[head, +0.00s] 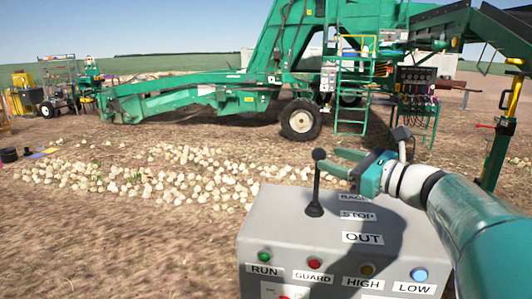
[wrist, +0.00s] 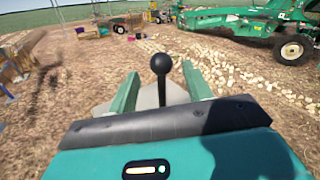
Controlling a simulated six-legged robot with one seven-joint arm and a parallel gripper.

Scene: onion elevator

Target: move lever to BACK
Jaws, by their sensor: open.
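The lever (head: 315,185) is a black rod with a round knob on top of the grey control box (head: 268,222). It stands nearly upright, left of the BACK (head: 353,197), STOP (head: 357,215) and OUT (head: 362,238) labels; the BACK label is partly shadowed. My green gripper (head: 336,162) is open and empty, just right of the knob at about its height. In the wrist view the lever's knob (wrist: 160,63) shows centred between the two fingers of my gripper (wrist: 160,83). I cannot tell whether the knob is between the fingertips or just beyond them.
The box front has RUN, GUARD, HIGH and LOW lights; the LOW light (head: 419,274) is blue. Onions (head: 150,175) lie on the soil behind the box. A large green machine (head: 300,60) stands further back. The air around the lever is clear apart from my gripper.

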